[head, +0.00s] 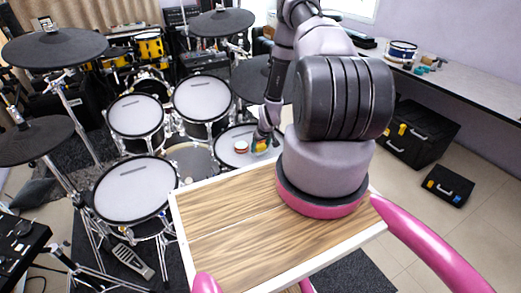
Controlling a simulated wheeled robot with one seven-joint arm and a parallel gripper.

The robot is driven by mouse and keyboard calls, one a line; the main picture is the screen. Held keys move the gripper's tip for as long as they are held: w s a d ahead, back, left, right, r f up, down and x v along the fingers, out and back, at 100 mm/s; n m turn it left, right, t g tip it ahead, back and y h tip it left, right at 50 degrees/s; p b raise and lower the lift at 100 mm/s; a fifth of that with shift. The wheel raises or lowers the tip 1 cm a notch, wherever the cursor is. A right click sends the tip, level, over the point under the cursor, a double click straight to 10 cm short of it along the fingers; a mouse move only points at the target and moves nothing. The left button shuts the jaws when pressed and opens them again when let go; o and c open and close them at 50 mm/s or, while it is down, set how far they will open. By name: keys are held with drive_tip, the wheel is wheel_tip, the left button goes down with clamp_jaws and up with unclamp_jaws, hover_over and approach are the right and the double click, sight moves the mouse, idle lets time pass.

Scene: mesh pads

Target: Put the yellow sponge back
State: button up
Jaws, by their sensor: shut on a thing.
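My gripper (263,143) is at the far end of my arm, over the right side of a mesh drum pad (228,153). It is small in the head view and partly covered by my arm. It is shut on a small yellow thing, which looks like the yellow sponge (260,147). I cannot tell whether the sponge touches the pad. A small round red and white object (241,147) sits on the same pad, just left of my gripper.
More mesh pads (135,190) and dark cymbals (55,48) stand to the left. A wood-grain surface with a white rim (230,215) lies in front. A long counter (455,80) runs along the right wall. Black cases (420,133) stand on the floor below it.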

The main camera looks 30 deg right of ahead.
drive_tip(key=shift+f, duration=0.75)
drive_tip(key=shift+f, duration=0.1)
drive_tip(key=shift+f, duration=0.15)
drive_tip(key=o, duration=1.4)
